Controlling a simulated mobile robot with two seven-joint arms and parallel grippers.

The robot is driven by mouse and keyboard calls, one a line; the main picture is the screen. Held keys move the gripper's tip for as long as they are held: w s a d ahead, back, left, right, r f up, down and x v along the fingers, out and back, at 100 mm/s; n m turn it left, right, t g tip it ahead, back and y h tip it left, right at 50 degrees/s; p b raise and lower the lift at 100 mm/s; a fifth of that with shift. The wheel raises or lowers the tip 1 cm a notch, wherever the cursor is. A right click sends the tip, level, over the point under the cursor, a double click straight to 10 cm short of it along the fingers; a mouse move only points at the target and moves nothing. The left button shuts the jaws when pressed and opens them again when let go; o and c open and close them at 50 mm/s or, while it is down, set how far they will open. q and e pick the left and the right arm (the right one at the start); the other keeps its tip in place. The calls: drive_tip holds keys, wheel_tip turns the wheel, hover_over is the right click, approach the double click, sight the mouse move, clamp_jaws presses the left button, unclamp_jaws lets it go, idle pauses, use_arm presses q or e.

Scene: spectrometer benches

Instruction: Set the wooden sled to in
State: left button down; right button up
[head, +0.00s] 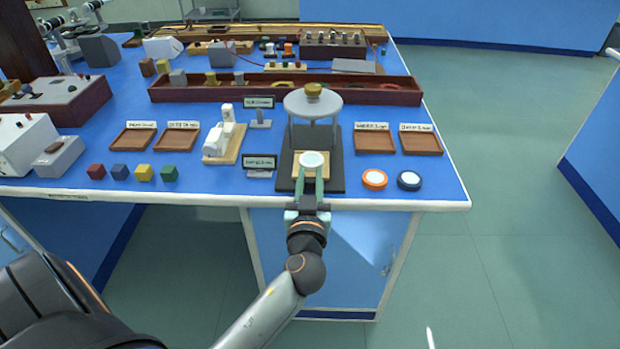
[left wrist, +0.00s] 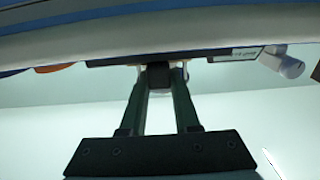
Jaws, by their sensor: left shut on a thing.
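The wooden sled (head: 299,157) is a small pale board at the front of a black base plate (head: 284,173), under a round grey disc (head: 313,102) on posts with a brass knob on top. A white round dish (head: 313,160) sits on the sled. My left gripper (head: 311,178) reaches over the front table edge, with its fingers at the front of the sled. In the left wrist view, the fingers are shut on a dark block (left wrist: 159,77), seemingly the sled's handle. The sled's front is partly hidden by the fingers. My right gripper is not in view.
An orange-rimmed disc (head: 374,178) and a dark-rimmed disc (head: 409,180) lie to the right of the base. Wooden trays (head: 372,145) stand behind them. A white device (head: 221,137) on a board and several coloured cubes (head: 144,172) are to the left.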

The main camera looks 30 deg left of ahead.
sight(311, 157)
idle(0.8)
use_arm(q)
drive_tip(key=b+x, duration=0.2)
drive_tip(key=x, duration=0.4)
drive_tip(key=shift+w+a, duration=0.35)
drive_tip(key=shift+w, duration=0.2)
drive_tip(key=c, duration=0.6)
unclamp_jaws()
drive_tip(key=shift+c, duration=0.2)
